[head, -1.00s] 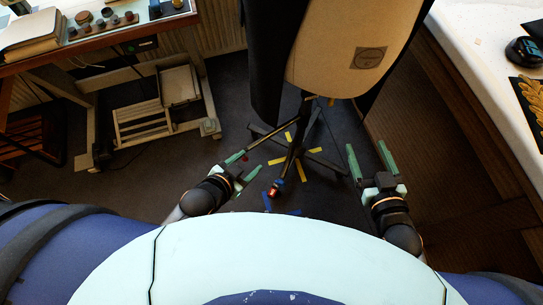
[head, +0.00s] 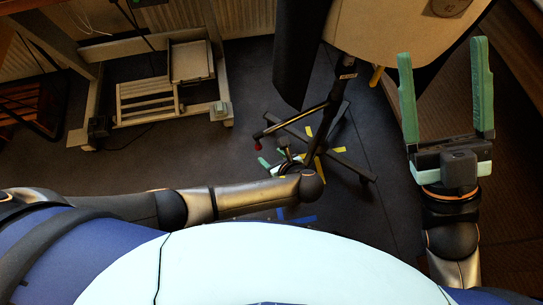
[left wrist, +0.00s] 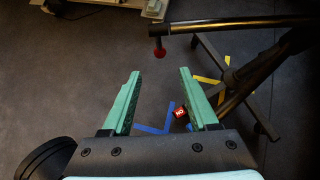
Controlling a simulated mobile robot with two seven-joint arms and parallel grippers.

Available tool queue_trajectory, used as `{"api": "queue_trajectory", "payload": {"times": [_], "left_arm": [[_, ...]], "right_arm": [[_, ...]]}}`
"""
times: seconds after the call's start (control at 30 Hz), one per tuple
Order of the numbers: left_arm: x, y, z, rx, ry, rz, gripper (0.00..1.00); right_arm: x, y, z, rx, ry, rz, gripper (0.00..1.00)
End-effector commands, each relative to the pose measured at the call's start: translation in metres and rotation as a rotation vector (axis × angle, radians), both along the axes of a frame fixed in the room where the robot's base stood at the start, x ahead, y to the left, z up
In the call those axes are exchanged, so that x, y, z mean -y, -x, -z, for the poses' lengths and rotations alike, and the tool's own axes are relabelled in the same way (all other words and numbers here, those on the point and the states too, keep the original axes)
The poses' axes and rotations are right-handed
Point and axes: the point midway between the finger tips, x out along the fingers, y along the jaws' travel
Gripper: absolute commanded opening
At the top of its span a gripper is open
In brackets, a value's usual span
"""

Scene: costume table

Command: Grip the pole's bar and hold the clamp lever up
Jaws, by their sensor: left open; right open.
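The dark pole (head: 341,85) stands under the cream dress form (head: 385,30). A dark bar (head: 290,119) juts left from it, with a red knob (head: 257,147) hanging from its end. In the left wrist view the bar (left wrist: 235,23) crosses the upper right, and its red knob (left wrist: 159,51) lies just beyond my open, empty left gripper (left wrist: 160,73). My forearm partly hides that gripper in the head view. A yellow piece (head: 376,76) below the form may be the clamp lever; I cannot be sure. My right gripper (head: 442,48) is open and empty, right of the yellow piece.
The stand's legs (head: 350,165) spread over the dark floor, with yellow and blue tape (left wrist: 152,129) around them. A small red-lit item (left wrist: 179,112) sits low near the left gripper. A desk frame (head: 225,95) stands at left. Floor left of the bar is clear.

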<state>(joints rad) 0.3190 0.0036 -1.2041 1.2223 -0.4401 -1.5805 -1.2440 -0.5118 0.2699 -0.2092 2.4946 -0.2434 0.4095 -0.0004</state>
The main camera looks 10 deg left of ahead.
Motion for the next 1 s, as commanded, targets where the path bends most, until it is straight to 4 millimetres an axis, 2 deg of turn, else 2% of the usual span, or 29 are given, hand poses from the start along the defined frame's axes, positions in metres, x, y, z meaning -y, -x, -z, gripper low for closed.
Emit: {"api": "queue_trajectory", "payload": {"times": [0.27, 0.73, 1.0], "left_arm": [[-0.012, -0.013, 0.025, -0.001, 0.002, -0.001, 0.60], [-0.036, -0.041, 0.062, -0.001, 0.005, -0.002, 0.60], [-0.049, -0.057, 0.081, -0.001, 0.005, -0.003, 0.60]], "right_arm": [[-0.003, 0.009, 0.019, 0.042, -0.016, -0.037, 0.79], [-0.008, 0.006, 0.076, -0.009, -0.050, -0.083, 0.79], [-0.010, 0.006, 0.086, -0.012, -0.035, -0.081, 0.79]]}}
